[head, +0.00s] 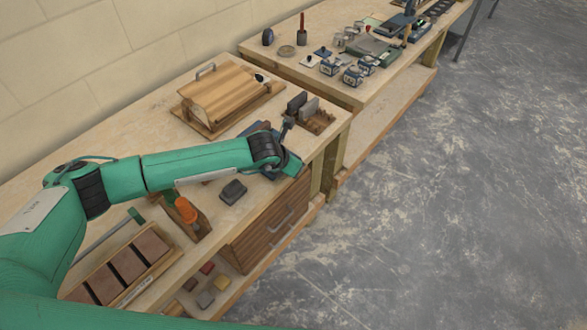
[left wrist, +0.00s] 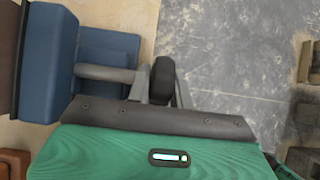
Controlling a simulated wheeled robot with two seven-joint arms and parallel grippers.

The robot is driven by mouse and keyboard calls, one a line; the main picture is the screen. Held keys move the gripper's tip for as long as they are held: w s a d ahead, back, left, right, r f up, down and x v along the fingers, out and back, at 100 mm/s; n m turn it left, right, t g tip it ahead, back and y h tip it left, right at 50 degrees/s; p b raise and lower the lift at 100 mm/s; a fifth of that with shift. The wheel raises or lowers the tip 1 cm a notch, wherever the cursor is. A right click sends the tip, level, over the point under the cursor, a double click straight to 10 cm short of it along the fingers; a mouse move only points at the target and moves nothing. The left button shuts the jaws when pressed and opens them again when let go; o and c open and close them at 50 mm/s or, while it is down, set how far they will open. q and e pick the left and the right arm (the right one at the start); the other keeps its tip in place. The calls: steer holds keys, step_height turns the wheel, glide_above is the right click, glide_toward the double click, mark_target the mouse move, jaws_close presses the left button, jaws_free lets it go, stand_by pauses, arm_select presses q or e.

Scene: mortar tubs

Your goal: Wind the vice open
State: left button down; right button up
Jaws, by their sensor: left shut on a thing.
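The blue vice (head: 256,127) is on the near bench close to its front edge, partly hidden behind my left wrist in the head view. In the left wrist view its blue body (left wrist: 46,60) is at the left, and a grey screw rod (left wrist: 105,73) runs right from it. A dark rounded handle knob (left wrist: 162,76) stands at the end of the rod. My left gripper (left wrist: 161,92) is shut on this handle, with a grey finger on either side. In the head view its fingertips are hard to make out. My right gripper is not in view.
Grey plates (head: 309,107) stand near the bench's far end. A dark block (head: 233,191) and an orange-handled tool (head: 186,210) are nearer. A second bench (head: 300,63) carries small tubs. The floor at right is clear.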

arm_select(q)
steer(key=shift+w+a, duration=0.1)
stand_by(0.3)
steer(key=c, duration=1.2)
jaws_free()
steer(key=shift+c, duration=0.2)
steer(key=shift+s+a+r, duration=0.15)
steer(key=shift+s+r, duration=0.1)
steer(key=b+v, duration=0.3)
steer(key=v, duration=1)
steer(key=shift+b, duration=0.35)
